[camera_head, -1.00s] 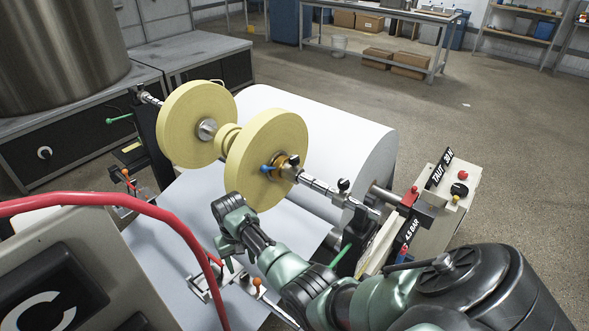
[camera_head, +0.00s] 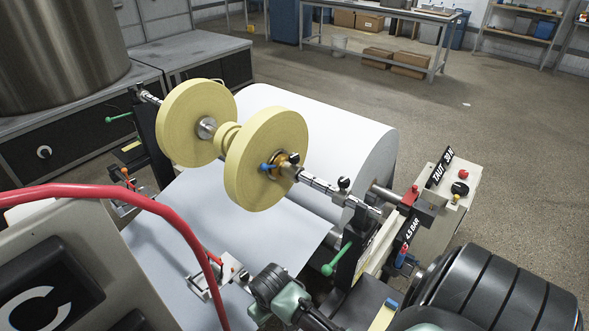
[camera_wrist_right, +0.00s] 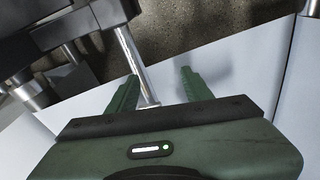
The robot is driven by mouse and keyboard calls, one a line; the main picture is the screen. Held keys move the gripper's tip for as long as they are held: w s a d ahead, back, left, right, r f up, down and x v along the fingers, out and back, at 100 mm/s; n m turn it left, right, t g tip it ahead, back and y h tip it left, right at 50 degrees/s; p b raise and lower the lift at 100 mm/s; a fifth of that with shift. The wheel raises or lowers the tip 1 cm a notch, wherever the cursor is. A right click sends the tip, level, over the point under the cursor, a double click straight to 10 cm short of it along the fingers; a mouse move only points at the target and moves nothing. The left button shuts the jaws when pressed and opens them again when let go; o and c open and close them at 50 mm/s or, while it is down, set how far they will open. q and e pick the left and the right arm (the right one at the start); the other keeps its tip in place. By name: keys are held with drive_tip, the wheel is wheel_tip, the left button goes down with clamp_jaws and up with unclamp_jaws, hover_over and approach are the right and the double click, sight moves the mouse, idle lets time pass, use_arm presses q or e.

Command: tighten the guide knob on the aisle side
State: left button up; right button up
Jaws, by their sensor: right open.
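The near guide bracket (camera_head: 232,268), with a red lever (camera_head: 214,258), sits at the edge of the white web in the head view. Its orange knob is hidden behind my right wrist in that view, and I cannot make it out in the right wrist view. The right wrist is low in the head view, just right of the bracket, with its fingers hidden. In the right wrist view my right gripper (camera_wrist_right: 158,84) is open, with nothing held. A silver rod (camera_wrist_right: 132,60) runs down to the space between its green fingers, over the white web (camera_wrist_right: 228,75). My left gripper is out of view.
Two yellow rolls (camera_head: 268,160) on a shaft stand above the web. A red hose (camera_head: 110,192) arches across the left. A similar far-side guide with an orange knob (camera_head: 125,172) is at left.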

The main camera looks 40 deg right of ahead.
drive_tip(key=s+a+f+b, duration=0.1)
drive_tip(key=s+f, duration=0.5)
drive_tip(key=f, duration=0.2)
drive_tip(key=s+a+f+n+b, duration=0.1)
drive_tip(key=s+f, duration=0.5)
drive_tip(key=f, duration=0.3)
drive_tip(key=shift+a+f+y, duration=0.25)
drive_tip(key=shift+f+y, duration=0.05)
drive_tip(key=s+f, duration=0.6)
drive_tip(key=s, duration=0.4)
drive_tip(key=s+d+f+n, duration=0.1)
drive_tip(key=s+f, duration=0.6)
drive_tip(key=s, duration=0.3)
drive_tip(key=shift+f+g, duration=0.15)
drive_tip(key=shift+g, duration=0.25)
